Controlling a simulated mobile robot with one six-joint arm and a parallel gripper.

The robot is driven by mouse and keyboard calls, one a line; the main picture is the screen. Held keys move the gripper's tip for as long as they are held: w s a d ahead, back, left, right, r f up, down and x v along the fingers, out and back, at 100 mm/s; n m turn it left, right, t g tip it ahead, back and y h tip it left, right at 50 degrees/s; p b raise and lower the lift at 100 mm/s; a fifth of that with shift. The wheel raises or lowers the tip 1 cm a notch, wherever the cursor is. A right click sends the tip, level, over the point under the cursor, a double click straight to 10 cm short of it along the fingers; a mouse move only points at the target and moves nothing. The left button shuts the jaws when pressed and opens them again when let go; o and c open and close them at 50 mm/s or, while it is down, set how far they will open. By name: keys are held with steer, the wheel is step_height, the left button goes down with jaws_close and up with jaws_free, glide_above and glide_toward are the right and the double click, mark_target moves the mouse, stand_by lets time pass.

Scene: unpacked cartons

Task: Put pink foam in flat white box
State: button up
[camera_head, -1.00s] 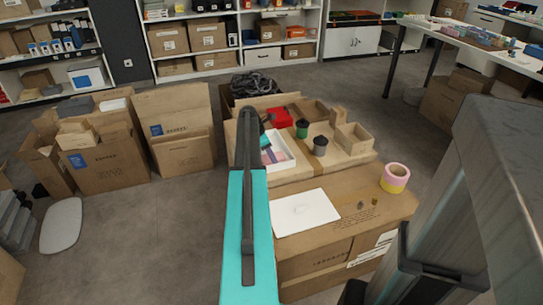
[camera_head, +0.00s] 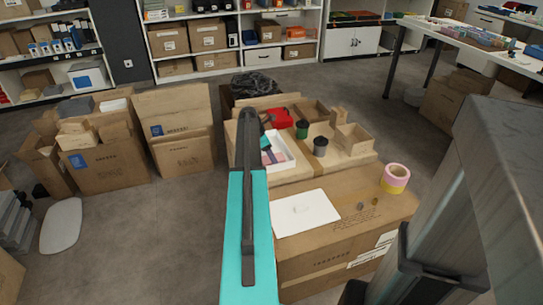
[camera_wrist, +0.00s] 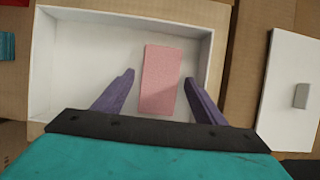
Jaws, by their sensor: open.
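The flat white box (camera_wrist: 120,22) is an open shallow tray with low walls. It also shows in the head view (camera_head: 288,163), partly hidden behind my arm. The pink foam (camera_wrist: 161,78) is a flat rectangular block lying inside the box, right of its middle, near the right wall. My gripper (camera_wrist: 158,80) is open over the box. Its two purple fingers stand apart on either side of the foam, with a visible gap on each side. Whether the fingertips reach the box floor is hard to tell.
A white flat panel (camera_head: 305,212) with a small grey piece lies on the carton in front. A pink and yellow tape roll (camera_head: 395,178) stands to its right. A dark cup (camera_head: 320,146), a green-topped cup (camera_head: 302,129) and a small open carton (camera_head: 353,141) stand right of the box.

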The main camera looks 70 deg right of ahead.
steer(key=p+v, duration=0.2)
steer(key=v, duration=1)
stand_by(0.6)
steer(key=w+a+f+m, duration=0.1)
steer(key=w+a+f, duration=0.65)
steer(key=a, duration=0.35)
steer(key=w+a+f, duration=0.6)
steer(key=a+f, duration=0.2)
steer(key=a, duration=0.2)
steer(key=w+a+f+m+y, duration=0.15)
steer(key=a+f, duration=0.35)
steer(key=a, duration=0.5)
steer(key=w+a+f, duration=0.2)
steer(key=a+f, duration=0.4)
steer(key=a, duration=0.4)
steer(key=s+a+f+m, duration=0.1)
steer(key=s+a+f, duration=0.15)
steer(key=a, duration=0.45)
steer(key=s+a+f+m, duration=0.1)
steer(key=s+a+f, duration=0.15)
steer(key=a, duration=0.45)
steer(key=s+a+f+m, duration=0.1)
steer(key=s+a+f, duration=0.15)
steer(key=a, duration=0.45)
steer(key=s+a+f+m+g+y, duration=0.1)
steer(key=s+a+f, duration=0.3)
steer(key=s+a, duration=0.8)
steer(key=shift+a+m, duration=0.55)
steer(key=shift+a, duration=0.35)
steer(key=shift+s, duration=0.1)
